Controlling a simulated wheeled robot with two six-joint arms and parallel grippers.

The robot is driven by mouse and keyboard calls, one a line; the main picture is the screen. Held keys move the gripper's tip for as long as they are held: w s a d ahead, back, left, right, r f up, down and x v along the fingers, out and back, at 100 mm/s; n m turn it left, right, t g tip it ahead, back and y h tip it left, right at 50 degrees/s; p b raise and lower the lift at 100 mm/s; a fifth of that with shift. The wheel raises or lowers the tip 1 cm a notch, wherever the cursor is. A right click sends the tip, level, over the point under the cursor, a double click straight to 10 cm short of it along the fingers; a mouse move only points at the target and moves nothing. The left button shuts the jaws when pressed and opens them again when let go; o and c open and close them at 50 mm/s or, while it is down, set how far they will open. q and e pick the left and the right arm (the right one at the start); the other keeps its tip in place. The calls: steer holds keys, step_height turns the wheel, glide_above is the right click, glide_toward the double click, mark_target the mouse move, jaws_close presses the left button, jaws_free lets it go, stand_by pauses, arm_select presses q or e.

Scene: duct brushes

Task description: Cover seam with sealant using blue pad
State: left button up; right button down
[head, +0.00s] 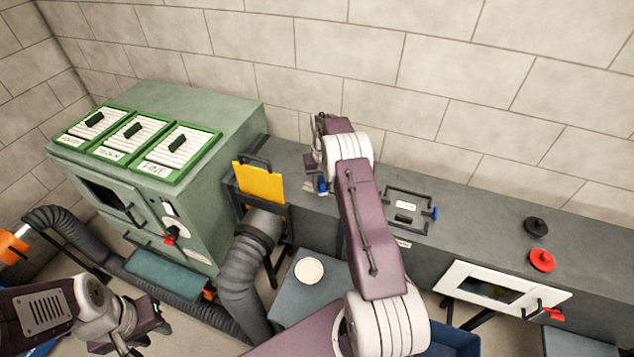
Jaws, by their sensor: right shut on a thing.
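A small blue piece, seemingly the blue pad (322,186), shows at the tip of my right gripper (320,172). This gripper is shut on it over the top of the long grey duct (480,220), left of the framed hatch. My own arm hides much of the grip, and I cannot tell whether the pad touches the duct. No seam or sealant line can be made out. A round dish with a pale cream surface (308,270) sits on a low grey stand (290,312). My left gripper (150,328) is open and empty at the lower left.
A green cabinet (215,110) with filter panels stands left. A yellow plate (259,184) stands upright at the duct's left end, above a flexible hose (242,280). Black (536,227) and red (542,260) knobs and a hatch frame (406,209) sit on the duct.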

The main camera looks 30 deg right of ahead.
steer(key=shift+s+d, duration=0.7)
steer(key=shift+s, duration=0.15)
steer(key=shift+s+d, duration=0.35)
steer(key=shift+s+d+p, duration=0.4)
steer(key=shift+s+d, duration=0.15)
steer(key=shift+s, duration=0.2)
steer(key=shift+s+d+f, duration=0.1)
steer(key=shift+s+d, duration=0.25)
steer(key=shift+s, duration=0.25)
steer(key=shift+s+d, duration=0.25)
steer(key=shift+s, duration=0.05)
steer(key=shift+s+d, duration=0.6)
steer(key=shift+s, duration=0.1)
steer(key=shift+s+d, duration=0.2)
steer(key=shift+p, duration=0.3)
